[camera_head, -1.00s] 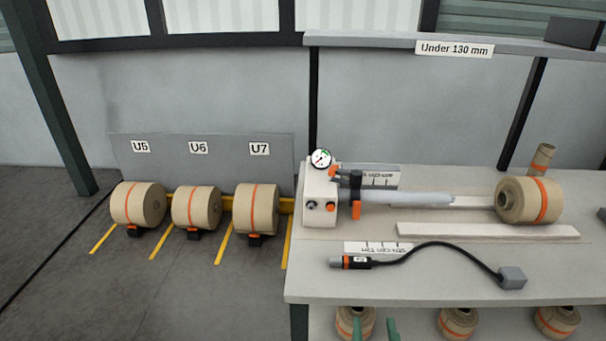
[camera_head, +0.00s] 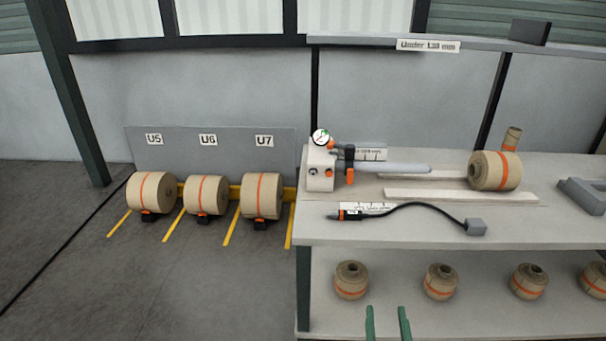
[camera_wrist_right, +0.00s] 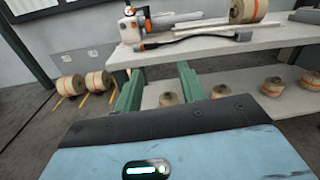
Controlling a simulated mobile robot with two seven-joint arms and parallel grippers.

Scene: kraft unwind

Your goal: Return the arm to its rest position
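My right gripper (camera_head: 387,322) shows at the bottom of the head view as two green fingertips, apart with nothing between them. In the right wrist view its two green fingers (camera_wrist_right: 158,90) are also spread and empty, in front of the bench. The rest of the right arm is below the head view's edge. My left gripper is in neither view.
A bench (camera_head: 540,232) holds a roll (camera_head: 495,171), a gauge unit (camera_head: 320,170) with a grey shaft and a cabled handheld tool (camera_head: 352,214). Several small rolls (camera_head: 351,280) stand on its lower shelf. Rolls (camera_head: 152,193) sit under U5, U6 and U7. Floor (camera_head: 170,290) at left is clear.

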